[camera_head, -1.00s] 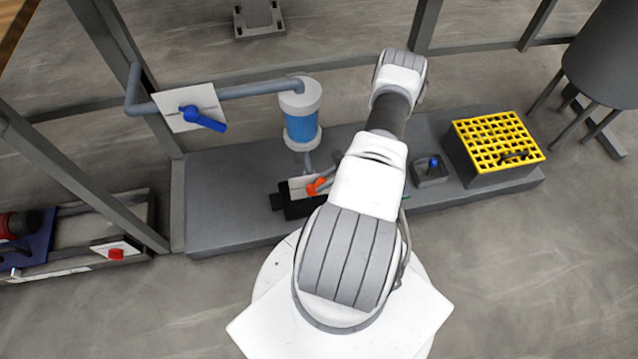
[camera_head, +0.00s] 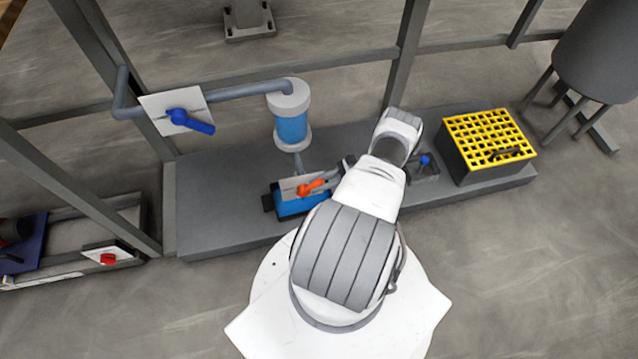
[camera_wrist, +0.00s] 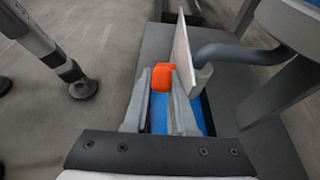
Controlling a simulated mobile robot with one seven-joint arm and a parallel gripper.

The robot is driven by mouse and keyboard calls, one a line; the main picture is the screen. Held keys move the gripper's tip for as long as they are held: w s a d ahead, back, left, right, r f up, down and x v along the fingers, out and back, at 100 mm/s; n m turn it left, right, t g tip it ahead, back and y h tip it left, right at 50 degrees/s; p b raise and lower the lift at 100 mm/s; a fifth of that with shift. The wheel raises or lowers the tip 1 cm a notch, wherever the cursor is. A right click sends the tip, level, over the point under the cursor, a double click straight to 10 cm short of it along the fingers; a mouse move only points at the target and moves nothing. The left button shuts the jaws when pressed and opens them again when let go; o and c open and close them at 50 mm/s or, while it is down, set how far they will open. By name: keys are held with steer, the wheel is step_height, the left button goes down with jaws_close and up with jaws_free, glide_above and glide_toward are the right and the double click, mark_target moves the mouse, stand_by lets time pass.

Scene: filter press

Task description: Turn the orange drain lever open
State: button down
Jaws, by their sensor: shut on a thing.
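The orange drain lever (camera_head: 311,187) sits on a small white plate (camera_head: 290,184) above a blue-filled tray (camera_head: 292,207) at the middle of the grey plinth. My gripper (camera_head: 333,180) reaches it from the right, and its fingers are shut on the lever's outer end. In the wrist view the orange lever end (camera_wrist: 161,77) is between the two grey fingertips of my gripper (camera_wrist: 163,88). The white plate (camera_wrist: 183,52) stands edge-on beside the right finger, with a grey pipe (camera_wrist: 235,54) behind it. My arm hides part of the plinth to the right.
A blue lever (camera_head: 190,121) on a white plate is at the upper left, on a pipe to a blue-banded cylinder (camera_head: 291,128). A yellow-grated box (camera_head: 487,143) and a small blue-knobbed box (camera_head: 424,167) stand right. A red knob (camera_head: 108,258) is far left.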

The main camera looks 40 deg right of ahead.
stand_by(0.3)
steer(key=c, duration=0.7)
jaws_free()
